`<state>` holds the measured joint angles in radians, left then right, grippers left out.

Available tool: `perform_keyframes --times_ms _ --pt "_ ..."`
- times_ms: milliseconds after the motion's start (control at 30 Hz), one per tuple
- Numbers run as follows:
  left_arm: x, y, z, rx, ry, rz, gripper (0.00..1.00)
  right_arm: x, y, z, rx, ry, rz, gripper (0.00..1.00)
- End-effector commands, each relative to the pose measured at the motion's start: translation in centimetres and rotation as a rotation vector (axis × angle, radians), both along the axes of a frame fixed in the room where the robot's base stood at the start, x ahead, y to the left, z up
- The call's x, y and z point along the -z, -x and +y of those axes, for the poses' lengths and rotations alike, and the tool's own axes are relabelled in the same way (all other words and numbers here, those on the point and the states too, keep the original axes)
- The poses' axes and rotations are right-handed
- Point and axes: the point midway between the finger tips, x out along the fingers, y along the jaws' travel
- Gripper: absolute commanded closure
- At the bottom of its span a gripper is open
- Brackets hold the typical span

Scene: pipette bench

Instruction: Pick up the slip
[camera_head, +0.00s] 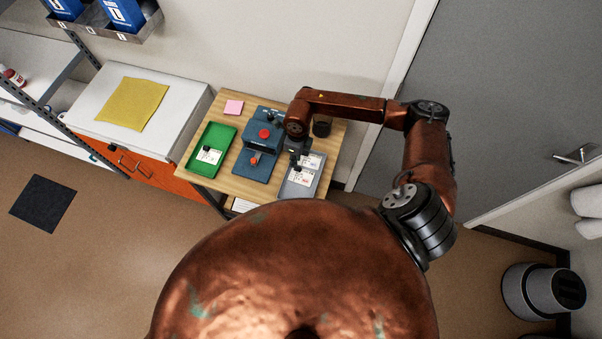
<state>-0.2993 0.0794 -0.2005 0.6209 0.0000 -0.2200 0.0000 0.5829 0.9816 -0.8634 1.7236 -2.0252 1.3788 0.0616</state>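White printed slips lie in two trays on a small wooden table. One slip (208,155) is in the green tray (222,134) at the table's left, with a small dark object at its edge. Further slips (300,177) lie in the grey tray (290,191) at the right. My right gripper (296,163) reaches down over the back of the grey tray, close to its slips. It is small and dark here, and I cannot tell whether its fingers are open or touch a slip. My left gripper is out of view.
A blue device (262,143) with red knobs stands between the trays, close left of my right gripper. A pink note pad (233,107) and a dark cup (322,126) sit at the table's back. A white cabinet (172,131) with a yellow cloth (132,102) stands left.

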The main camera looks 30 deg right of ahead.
Motion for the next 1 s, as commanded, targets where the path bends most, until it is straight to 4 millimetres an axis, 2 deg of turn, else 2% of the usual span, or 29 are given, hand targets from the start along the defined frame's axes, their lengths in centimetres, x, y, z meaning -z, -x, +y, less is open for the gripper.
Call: perform_keyframes --times_ms 33,133,367,533,700,1000 --pt "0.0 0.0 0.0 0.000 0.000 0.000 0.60 0.1 -0.1 -1.0 0.000 0.032 0.004 0.84" --pt "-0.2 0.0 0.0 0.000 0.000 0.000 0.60 0.8 -0.1 -1.8 0.001 0.057 0.009 0.84" --pt "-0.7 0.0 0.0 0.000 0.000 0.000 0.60 3.1 0.0 -1.6 0.001 0.054 0.009 0.84" --pt "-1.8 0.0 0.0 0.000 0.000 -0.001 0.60 5.5 0.0 -1.4 0.002 0.054 0.011 0.84" --pt "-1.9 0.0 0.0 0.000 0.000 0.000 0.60 7.5 -0.1 -1.4 0.000 0.052 0.008 0.84" --pt "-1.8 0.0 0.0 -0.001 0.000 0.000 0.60 7.8 -0.1 -1.4 0.000 0.053 0.007 0.86"
